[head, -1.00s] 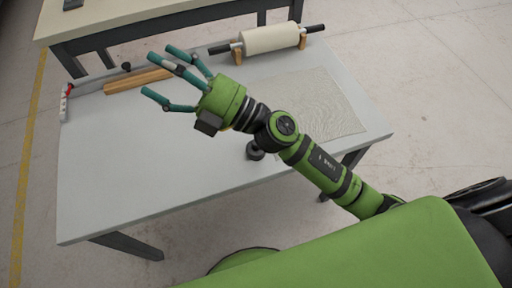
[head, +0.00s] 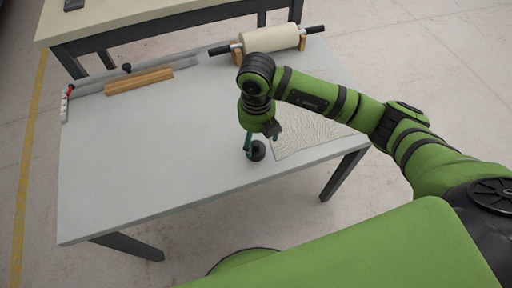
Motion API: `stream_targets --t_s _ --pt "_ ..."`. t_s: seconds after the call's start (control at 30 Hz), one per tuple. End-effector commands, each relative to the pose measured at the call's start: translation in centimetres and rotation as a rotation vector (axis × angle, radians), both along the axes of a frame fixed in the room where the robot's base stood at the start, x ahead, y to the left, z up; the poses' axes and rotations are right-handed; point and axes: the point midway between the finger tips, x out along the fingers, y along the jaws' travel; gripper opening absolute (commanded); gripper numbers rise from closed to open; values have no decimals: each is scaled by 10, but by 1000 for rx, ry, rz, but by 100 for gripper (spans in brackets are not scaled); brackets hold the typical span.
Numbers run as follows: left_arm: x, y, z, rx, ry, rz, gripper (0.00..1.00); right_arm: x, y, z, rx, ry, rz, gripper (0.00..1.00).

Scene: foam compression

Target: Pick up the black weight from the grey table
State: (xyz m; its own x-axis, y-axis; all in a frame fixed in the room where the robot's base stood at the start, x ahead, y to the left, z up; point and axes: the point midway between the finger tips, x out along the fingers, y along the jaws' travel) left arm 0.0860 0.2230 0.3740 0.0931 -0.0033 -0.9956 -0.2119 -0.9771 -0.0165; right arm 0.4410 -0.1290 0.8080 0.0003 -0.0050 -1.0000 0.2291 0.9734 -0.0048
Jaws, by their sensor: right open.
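The black weight (head: 257,151) is a small dark round piece standing on the grey table (head: 150,180), near the table's front edge and right of its middle. My right gripper (head: 257,146) points down over the weight. Its teal fingers are open, with one on the weight's left side and another partly visible on the right behind the wrist. The top of the weight is close to or between the fingers; I cannot tell whether they touch it. My left gripper is not in view.
A pale textured sheet (head: 308,129) lies just right of the weight. A rolling pin (head: 270,38) rests on wooden supports at the back. A wooden bar (head: 138,81) and metal rail lie at the back left. The table's left half is clear.

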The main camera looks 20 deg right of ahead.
Motion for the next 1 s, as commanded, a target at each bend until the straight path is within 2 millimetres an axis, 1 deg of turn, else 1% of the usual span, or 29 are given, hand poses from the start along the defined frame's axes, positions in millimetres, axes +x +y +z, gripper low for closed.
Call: stream_targets --t_s 0.17,0.2,0.3,0.4,0.57,0.6,0.67,0.7,0.8,1.0 --pt "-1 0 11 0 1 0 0 -2 1 -25 1 5 0 80" --pt "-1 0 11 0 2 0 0 -2 1 -32 1 5 0 80" --pt "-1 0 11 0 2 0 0 -1 2 -43 3 2 2 80" --pt "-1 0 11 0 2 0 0 -1 2 -48 4 1 3 80" --pt "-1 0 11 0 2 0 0 -1 2 -49 4 0 3 80" --pt "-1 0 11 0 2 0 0 -1 2 -49 4 0 3 76" --pt "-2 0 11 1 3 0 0 -1 2 -48 4 0 3 52" --pt "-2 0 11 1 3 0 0 -1 2 -48 4 0 3 36" --pt "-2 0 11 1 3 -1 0 -1 2 -48 4 1 3 0" --pt "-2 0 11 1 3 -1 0 0 2 -47 6 -1 3 0"
